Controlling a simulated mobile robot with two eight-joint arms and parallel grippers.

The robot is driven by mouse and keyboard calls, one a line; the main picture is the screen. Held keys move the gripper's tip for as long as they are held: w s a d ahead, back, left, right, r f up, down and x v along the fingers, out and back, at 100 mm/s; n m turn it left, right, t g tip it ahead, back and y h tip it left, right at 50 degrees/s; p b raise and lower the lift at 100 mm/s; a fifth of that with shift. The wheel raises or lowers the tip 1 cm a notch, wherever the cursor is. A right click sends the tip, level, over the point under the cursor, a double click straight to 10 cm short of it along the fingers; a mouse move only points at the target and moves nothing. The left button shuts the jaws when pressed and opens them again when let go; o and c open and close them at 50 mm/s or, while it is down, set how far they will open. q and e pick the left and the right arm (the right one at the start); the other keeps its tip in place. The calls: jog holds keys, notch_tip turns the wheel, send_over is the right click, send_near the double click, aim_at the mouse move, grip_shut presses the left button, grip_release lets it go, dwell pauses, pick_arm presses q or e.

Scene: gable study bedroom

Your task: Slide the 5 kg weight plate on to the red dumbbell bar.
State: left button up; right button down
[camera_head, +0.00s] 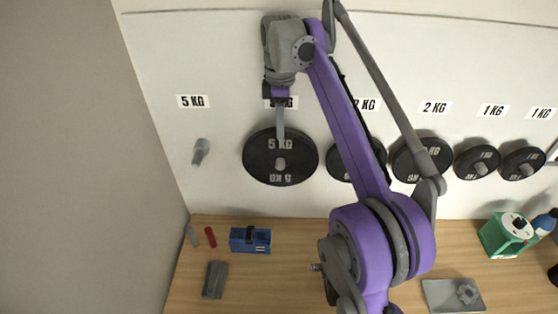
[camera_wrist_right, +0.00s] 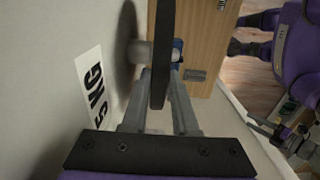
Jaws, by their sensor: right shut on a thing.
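The black 5 kg weight plate (camera_head: 258,166) hangs upright at the wall, with a grey peg (camera_head: 281,164) showing at its centre. My right gripper (camera_head: 280,137) reaches down from above and is shut on the plate's upper rim. In the right wrist view the plate (camera_wrist_right: 160,40) is edge-on between the two fingers (camera_wrist_right: 163,85), with the peg (camera_wrist_right: 141,51) on its wall side. I cannot make out the red dumbbell bar for certain. A small metal end (camera_head: 316,267) shows beside my arm, the rest hidden.
An empty peg (camera_head: 200,150) is left of the plate; smaller plates (camera_head: 477,162) hang right. The wooden desk (camera_head: 285,290) below holds a blue block-like holder (camera_head: 250,240), a small red cylinder (camera_head: 210,236), a dark grey block (camera_head: 215,279), a grey tray (camera_head: 440,294) and a green box (camera_head: 497,238).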

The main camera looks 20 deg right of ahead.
pick_arm(q)
jog(key=shift+s+f+b, duration=0.3)
jog(key=shift+f+b, duration=0.1)
jog(key=shift+f, duration=0.2)
jog(key=shift+s+f+b, duration=0.25)
jog(key=shift+f+b, duration=0.1)
jog(key=shift+f, duration=0.25)
pick_arm(e)
jog(key=s+a, duration=0.1)
jog(key=s, duration=0.1)
jog(key=s+a, duration=0.1)
jog(key=s, duration=0.1)
jog(key=s+a, duration=0.1)
jog(key=s, duration=0.1)
jog(key=shift+s, duration=0.2)
pick_arm(q)
jog(key=shift+w+r+p, duration=0.25)
jog(key=shift+r+p, duration=0.15)
jog(key=shift+r, duration=0.2)
jog(key=shift+w+r+p, duration=0.25)
jog(key=shift+r+p, duration=0.15)
jog(key=shift+r, duration=0.15)
pick_arm(e)
jog(key=r, duration=0.1)
jog(key=s+r, duration=0.1)
jog(key=a+r, duration=0.1)
jog(key=shift+s, duration=0.35)
